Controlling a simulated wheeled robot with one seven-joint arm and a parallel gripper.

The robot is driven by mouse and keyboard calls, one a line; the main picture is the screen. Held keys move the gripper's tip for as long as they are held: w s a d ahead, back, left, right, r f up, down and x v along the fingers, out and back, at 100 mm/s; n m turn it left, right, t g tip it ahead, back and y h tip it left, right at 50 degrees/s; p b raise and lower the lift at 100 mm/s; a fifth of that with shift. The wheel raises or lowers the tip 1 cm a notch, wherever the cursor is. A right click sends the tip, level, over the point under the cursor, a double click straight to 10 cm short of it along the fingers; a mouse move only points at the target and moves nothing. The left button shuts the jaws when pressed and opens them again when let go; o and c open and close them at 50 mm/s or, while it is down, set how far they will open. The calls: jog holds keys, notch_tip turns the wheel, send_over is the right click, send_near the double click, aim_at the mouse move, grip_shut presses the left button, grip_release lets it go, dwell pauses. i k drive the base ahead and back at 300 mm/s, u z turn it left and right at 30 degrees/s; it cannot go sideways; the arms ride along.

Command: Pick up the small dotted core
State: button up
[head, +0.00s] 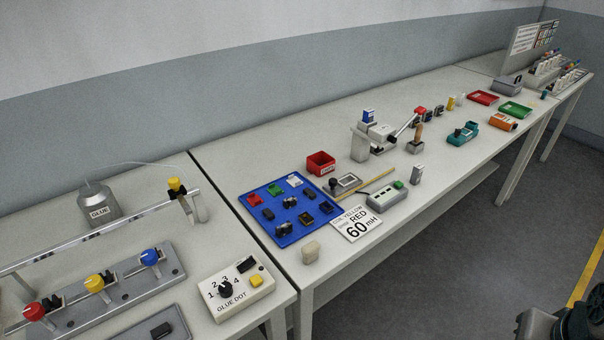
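Several small dark parts lie on a blue tray (258,198) on the middle bench, among them one dark part (290,201) near the tray's centre and another (268,214) to its left. A dark block (160,330) sits on a grey plate at the bottom left. These parts are too small in the picture to show any dots, so I cannot tell which one is the small dotted core. A dark part of my own body shows at the bottom right corner, over the floor. No gripper fingertips can be made out.
The tray also holds green, white and red parts. A glue dot box (236,290) is on the left bench. The floor in front is clear.

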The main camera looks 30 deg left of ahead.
aim_at(291, 200)
jog(key=u, duration=1)
jog(key=i, duration=1)
jog(key=u, duration=1)
